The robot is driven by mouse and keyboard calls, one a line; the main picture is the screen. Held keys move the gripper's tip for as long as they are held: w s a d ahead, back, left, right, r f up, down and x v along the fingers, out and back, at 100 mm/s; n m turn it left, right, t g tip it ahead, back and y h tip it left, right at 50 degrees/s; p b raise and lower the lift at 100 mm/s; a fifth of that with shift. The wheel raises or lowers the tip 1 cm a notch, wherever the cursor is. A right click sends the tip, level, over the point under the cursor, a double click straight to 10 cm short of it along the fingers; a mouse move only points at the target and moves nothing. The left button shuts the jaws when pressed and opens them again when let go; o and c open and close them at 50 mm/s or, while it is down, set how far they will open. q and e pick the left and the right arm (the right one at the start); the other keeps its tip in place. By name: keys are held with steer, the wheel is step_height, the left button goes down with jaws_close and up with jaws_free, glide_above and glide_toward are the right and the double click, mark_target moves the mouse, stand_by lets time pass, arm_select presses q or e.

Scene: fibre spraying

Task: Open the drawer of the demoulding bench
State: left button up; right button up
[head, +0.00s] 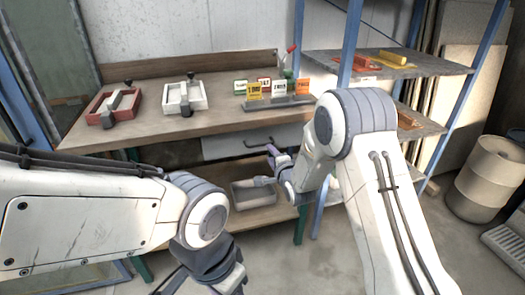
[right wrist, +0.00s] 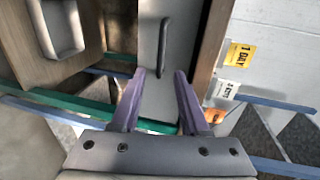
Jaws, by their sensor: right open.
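The demoulding bench (head: 215,113) has a wooden top. Its light grey drawer (head: 220,147) sits under the top and looks shut. A dark bar handle (head: 258,143) is on the drawer front. In the right wrist view, the handle (right wrist: 165,45) stands out from the grey drawer front (right wrist: 150,85), ahead of the fingertips and roughly in line with the gap. My right gripper (head: 268,165) is open and empty in front of the drawer; its purple fingers (right wrist: 158,78) look apart from the handle. My left gripper (head: 215,283) is low at the bottom edge, its fingers unclear.
Red (head: 113,107) and white (head: 184,97) moulds and several small labelled cards (head: 279,88) stand on the bench top. A grey tray (head: 255,193) is on the lower shelf. A blue-post rack (head: 425,66) stands at right, with a barrel (head: 485,175) beyond it.

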mark_target(263, 145)
steer(key=x, duration=1)
jaws_close()
stand_by(1.3)
